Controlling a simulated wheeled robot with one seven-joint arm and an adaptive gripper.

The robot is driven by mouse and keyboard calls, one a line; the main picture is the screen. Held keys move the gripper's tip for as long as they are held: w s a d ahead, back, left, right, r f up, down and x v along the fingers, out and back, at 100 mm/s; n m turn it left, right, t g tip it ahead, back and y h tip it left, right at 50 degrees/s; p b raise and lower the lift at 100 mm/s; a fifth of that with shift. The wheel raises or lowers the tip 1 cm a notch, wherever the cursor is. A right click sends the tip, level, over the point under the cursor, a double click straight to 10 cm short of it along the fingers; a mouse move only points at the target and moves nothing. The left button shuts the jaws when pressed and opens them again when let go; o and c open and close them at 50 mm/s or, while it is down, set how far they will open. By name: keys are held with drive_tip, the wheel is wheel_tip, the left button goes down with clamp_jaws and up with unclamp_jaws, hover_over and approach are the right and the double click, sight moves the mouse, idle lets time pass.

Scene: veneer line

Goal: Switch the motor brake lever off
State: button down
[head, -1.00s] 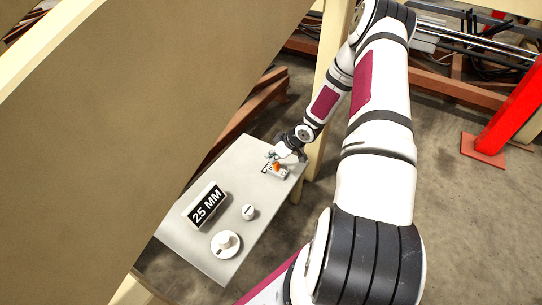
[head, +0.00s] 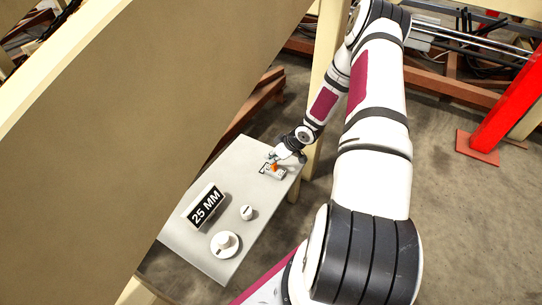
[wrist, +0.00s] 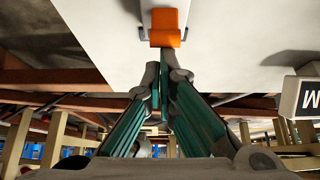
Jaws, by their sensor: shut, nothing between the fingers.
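The brake lever is an orange handle (head: 275,167) on a small light base at the far right end of the grey panel. It shows large in the wrist view (wrist: 165,30), at the top centre, on a pale mount. My gripper (head: 272,158) is right at the lever, low over the panel. In the wrist view its green-padded fingers (wrist: 164,72) are together and empty, with the tips just below the orange handle in the picture. A small gap seems to show there, but I cannot tell for sure whether they touch it.
The grey panel (head: 195,237) also carries a black "25 MM" display (head: 206,205), a small white knob (head: 246,213) and a larger white dial (head: 224,243). A big tan board (head: 130,130) rises close on the left. A cream post (head: 326,80) stands behind my gripper.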

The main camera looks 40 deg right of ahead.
drive_tip(key=shift+s+d, duration=0.15)
drive_tip(key=shift+s, duration=0.35)
drive_tip(key=t, duration=0.1)
drive_tip(key=s+t+y, duration=0.1)
drive_tip(key=shift+s+d+t, duration=0.2)
drive_tip(key=shift+s+t, duration=0.05)
drive_tip(key=shift+t, duration=0.05)
drive_tip(key=shift+w, duration=0.1)
drive_tip(key=shift+w+a+f, duration=0.2)
drive_tip(key=shift+w+f, duration=0.1)
drive_tip(key=shift+w, duration=0.35)
drive_tip(key=shift+r, duration=0.1)
